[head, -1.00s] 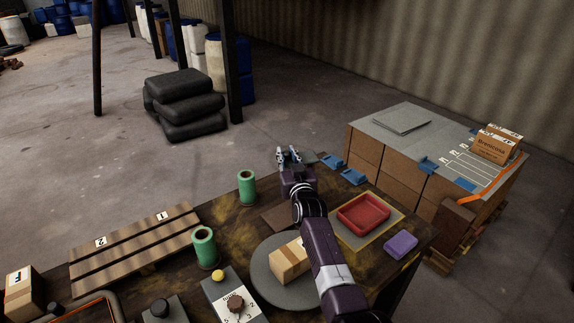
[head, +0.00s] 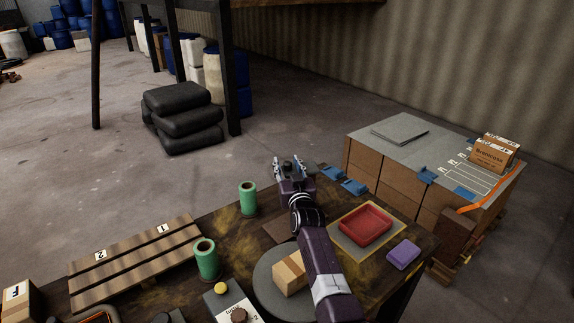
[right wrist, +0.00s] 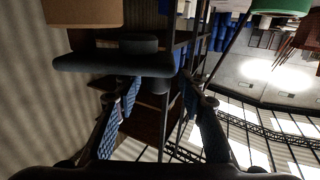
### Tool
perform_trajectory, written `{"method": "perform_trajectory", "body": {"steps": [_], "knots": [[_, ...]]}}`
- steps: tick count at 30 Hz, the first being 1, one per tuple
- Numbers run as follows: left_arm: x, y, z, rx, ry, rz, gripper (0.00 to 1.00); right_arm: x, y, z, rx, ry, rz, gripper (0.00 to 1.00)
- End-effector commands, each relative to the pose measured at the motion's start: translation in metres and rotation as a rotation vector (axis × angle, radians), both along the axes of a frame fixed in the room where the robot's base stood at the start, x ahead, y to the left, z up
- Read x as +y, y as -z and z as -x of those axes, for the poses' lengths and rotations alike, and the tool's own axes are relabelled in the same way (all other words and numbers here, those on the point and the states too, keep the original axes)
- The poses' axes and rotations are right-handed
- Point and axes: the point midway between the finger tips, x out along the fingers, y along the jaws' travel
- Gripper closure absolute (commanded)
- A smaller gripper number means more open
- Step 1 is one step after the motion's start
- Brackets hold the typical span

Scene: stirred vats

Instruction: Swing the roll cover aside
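My right gripper (head: 289,166) is over the far edge of the dark, worn table (head: 233,225). A small dark upright knob shows between its fingers. A flat grey-black plate, apparently the roll cover (head: 310,168), lies just beyond the gripper and is mostly hidden by it. The upside-down right wrist view shows a dark slab (right wrist: 112,65), likely the same cover, with a dark disc against it. The knob (right wrist: 151,100) stands between the blue-padded fingers (right wrist: 160,110), with gaps visible; contact is unclear. My left gripper is not in view.
Two green rolls (head: 248,198) (head: 207,260) stand left of my arm. A carton (head: 290,273) sits on a grey disc (head: 262,292) beside it. A red tray (head: 365,224) and purple block (head: 404,254) lie to the right. Blue clips (head: 333,173) line the far edge.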

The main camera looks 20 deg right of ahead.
Motion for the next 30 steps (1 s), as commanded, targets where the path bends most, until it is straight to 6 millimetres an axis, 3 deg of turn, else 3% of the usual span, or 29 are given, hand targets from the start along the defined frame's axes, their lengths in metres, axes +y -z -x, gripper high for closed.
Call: {"method": "perform_trajectory", "body": {"steps": [5, 8, 15, 21, 30], "knots": [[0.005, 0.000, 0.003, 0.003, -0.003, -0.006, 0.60, 0.000, -0.004, 0.000, 0.000, 0.000, 0.000, 0.63], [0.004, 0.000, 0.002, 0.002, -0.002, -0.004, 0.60, 0.000, -0.017, 0.000, -0.003, 0.001, -0.001, 0.63], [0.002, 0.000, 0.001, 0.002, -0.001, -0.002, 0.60, 0.000, -0.064, 0.000, -0.004, 0.000, -0.001, 0.63], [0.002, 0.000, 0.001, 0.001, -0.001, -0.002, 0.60, 0.001, -0.092, -0.001, -0.001, -0.001, 0.000, 0.63], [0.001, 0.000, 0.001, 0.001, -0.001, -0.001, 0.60, 0.001, -0.100, 0.000, 0.001, -0.001, 0.000, 0.63]]}}
